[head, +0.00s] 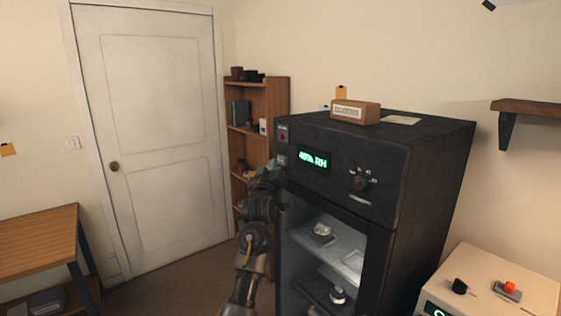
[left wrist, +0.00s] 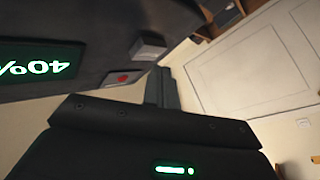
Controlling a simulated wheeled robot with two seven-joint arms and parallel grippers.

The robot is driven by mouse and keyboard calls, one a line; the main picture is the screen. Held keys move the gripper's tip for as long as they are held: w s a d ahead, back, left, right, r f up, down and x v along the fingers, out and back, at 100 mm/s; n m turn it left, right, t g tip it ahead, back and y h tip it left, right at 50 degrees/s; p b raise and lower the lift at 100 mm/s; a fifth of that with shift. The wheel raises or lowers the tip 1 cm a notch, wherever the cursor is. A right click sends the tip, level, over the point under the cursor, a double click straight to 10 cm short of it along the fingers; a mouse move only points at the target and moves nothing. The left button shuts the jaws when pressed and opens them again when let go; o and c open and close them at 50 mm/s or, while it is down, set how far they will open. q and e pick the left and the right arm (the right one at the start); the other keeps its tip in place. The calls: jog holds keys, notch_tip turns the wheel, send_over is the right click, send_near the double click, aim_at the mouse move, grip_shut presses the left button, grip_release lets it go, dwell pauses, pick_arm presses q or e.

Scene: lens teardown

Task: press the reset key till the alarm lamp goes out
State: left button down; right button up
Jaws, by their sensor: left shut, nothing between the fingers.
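The black cabinet (head: 330,190) carries a green display reading 40% RH (head: 313,159). The small red alarm lamp (head: 283,133) sits on a pale plate at the panel's upper left. It also shows in the left wrist view (left wrist: 123,78), dull red; I cannot tell surely whether it is lit. The grey reset key (head: 281,159) is below the lamp, and it stands out from the panel in the left wrist view (left wrist: 147,47). My left gripper (head: 272,170) is shut and empty, close to the key; its dark fingers (left wrist: 162,88) appear apart from the key. My right gripper is not in view.
A labelled box (head: 356,112) sits on the cabinet top. The cabinet's glazed lower part holds lens parts. A wooden shelf (head: 270,100) stands behind my left arm. A beige unit (head: 490,285) is at the lower right.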

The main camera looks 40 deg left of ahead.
pick_arm(q)
jog(key=s, duration=0.2)
jog(key=s+a+p, duration=0.1)
jog(key=s, duration=0.1)
jog(key=shift+s+a, duration=0.2)
jog(key=shift+s, duration=0.2)
dwell(0.4)
